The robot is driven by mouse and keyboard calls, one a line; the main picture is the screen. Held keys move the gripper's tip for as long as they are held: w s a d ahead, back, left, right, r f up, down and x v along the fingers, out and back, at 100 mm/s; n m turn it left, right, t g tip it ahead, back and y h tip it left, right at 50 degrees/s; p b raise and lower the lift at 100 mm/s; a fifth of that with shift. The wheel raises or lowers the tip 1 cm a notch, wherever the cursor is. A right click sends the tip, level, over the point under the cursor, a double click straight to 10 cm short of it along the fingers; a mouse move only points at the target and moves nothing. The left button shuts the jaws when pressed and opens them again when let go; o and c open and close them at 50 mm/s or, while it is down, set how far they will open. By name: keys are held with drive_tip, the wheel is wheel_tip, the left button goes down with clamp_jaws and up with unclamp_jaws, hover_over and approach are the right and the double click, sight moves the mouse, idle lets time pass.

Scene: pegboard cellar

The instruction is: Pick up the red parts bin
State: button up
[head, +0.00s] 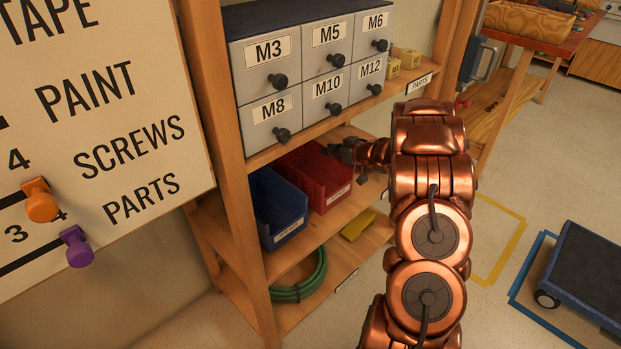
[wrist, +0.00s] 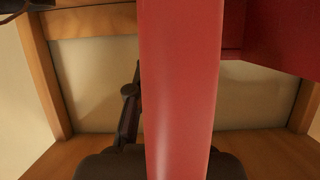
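The red parts bin (head: 330,192) stands on the middle shelf, right of a blue bin. My gripper (head: 345,151) is at the bin's right side, near its upper edge, with my arm reaching in from the right. In the wrist view a red wall of the bin (wrist: 180,90) runs upright through the middle, very close to the camera. One dark finger (wrist: 129,105) shows just left of this wall. The other finger is hidden behind the red. I cannot tell whether the fingers are closed on the wall.
The blue bin (head: 278,208) stands close beside the red bin. A grey drawer cabinet (head: 300,92) sits on the shelf above. A blue cart (head: 590,270) stands on the floor at right.

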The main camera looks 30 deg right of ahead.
clamp_jaws()
idle(0.3)
drive_tip(key=shift+r, duration=0.15)
